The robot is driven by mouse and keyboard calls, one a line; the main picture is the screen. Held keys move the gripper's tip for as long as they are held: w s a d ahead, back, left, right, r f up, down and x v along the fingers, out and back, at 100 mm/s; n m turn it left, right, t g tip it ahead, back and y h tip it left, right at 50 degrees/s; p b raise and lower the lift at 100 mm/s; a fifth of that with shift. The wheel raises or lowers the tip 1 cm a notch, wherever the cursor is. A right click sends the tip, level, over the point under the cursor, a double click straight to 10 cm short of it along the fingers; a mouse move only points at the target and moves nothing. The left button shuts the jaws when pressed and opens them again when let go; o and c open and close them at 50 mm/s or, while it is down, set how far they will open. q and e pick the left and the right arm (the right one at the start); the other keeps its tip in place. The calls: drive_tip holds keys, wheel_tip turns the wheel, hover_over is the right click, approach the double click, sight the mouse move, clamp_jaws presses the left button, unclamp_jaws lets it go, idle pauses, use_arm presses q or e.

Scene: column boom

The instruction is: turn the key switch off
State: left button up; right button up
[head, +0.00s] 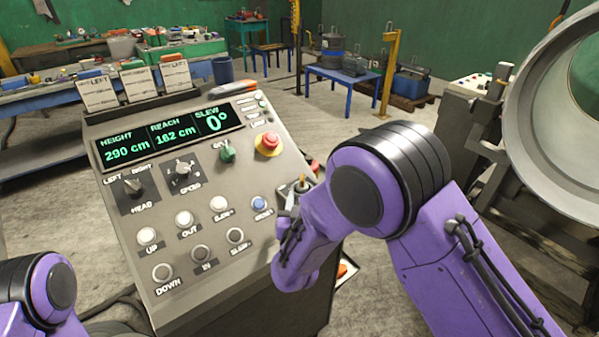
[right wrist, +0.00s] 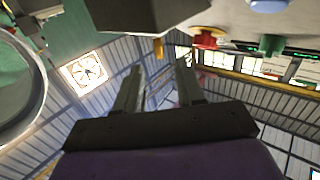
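The key switch (head: 303,186) sits at the right edge of the grey control console (head: 190,255), showing a small brass-coloured key. In the right wrist view the brass key (right wrist: 158,48) shows just beyond the fingertips, roughly between them, with a gap visible on both sides. My right gripper (head: 292,202) is at the console's right edge beside the key, partly hidden by my own purple wrist. In the right wrist view its two fingers (right wrist: 159,72) stand apart with nothing between them. The key's exact angle and the switch markings cannot be made out. My left gripper is out of view.
The red emergency button (head: 268,143), green knob (head: 227,153) and blue button (head: 259,203) are close to my right gripper. White buttons and two black selectors cover the panel. A large grey ring (head: 535,110) stands at right.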

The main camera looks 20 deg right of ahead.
sight(302, 183)
drive_tip(key=w, duration=0.1)
drive_tip(key=w+d+r+p, duration=0.1)
drive_tip(key=shift+w+d, duration=0.15)
drive_tip(key=shift+w, duration=0.2)
drive_tip(key=x, duration=0.2)
drive_tip(key=p+x, duration=0.1)
drive_tip(key=x, duration=0.3)
drive_tip(key=shift+f, duration=0.4)
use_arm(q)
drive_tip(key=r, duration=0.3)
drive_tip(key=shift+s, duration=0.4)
use_arm(e)
drive_tip(key=shift+r, duration=0.1)
drive_tip(key=shift+s, duration=0.1)
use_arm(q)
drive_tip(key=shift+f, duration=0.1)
use_arm(e)
clamp_jaws()
